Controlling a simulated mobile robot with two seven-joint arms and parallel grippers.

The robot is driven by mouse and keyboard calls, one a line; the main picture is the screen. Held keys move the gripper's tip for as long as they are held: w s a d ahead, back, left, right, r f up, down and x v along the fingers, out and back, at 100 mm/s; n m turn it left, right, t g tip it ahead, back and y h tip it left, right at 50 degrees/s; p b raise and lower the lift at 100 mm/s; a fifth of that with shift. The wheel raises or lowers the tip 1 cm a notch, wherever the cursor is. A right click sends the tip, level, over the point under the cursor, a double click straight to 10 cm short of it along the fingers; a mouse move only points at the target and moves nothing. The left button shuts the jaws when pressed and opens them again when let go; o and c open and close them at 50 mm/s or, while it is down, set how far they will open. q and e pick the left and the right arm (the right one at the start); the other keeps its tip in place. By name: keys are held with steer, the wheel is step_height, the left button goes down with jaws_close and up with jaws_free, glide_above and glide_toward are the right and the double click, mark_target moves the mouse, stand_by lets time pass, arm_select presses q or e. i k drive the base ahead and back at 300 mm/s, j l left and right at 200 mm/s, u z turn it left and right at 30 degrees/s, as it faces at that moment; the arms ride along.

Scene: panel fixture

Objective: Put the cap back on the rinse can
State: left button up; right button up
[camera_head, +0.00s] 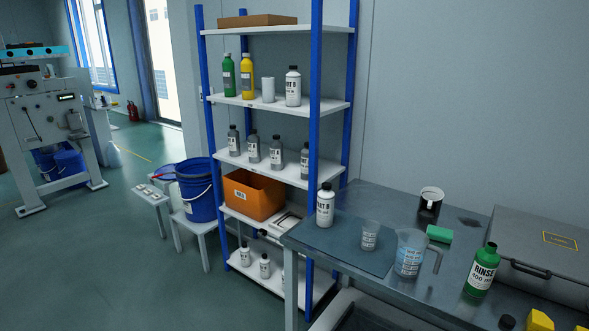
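The rinse can (480,273) is a green bottle with a white "RINSE 400 ml" label. It stands upright on the right part of the grey bench, next to the grey case. Its top is small in the picture, and I cannot make out the opening clearly. A small dark round piece (507,322), which looks like a cap, lies on the bench near the bottom edge of the view, in front of the can and apart from it. Neither of my grippers shows in this view.
A bottle shelf (262,101) stands behind.

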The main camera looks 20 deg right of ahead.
mark_target(486, 263)
steer(key=z, duration=1.7)
